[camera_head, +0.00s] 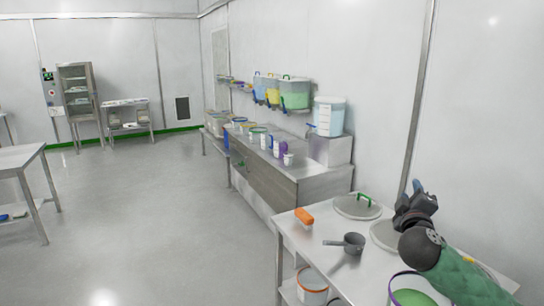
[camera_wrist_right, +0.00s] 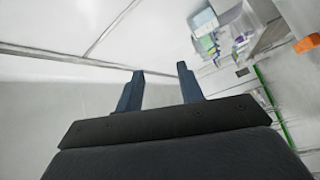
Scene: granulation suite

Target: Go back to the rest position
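My right gripper (camera_head: 415,188) is raised above the back right of the near steel table, close to the wall in the head view. In the right wrist view its two blue-grey fingers (camera_wrist_right: 160,85) stand apart with nothing between them, so it is open and empty. My left gripper does not show in either view. No object is held in the right gripper.
The near steel table (camera_head: 300,235) bears an orange block (camera_head: 304,216), a grey scoop (camera_head: 345,243) and a lid with a green handle (camera_head: 358,206). A purple-rimmed bucket (camera_head: 412,292) sits near my right arm. The floor (camera_head: 140,210) left of it is clear.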

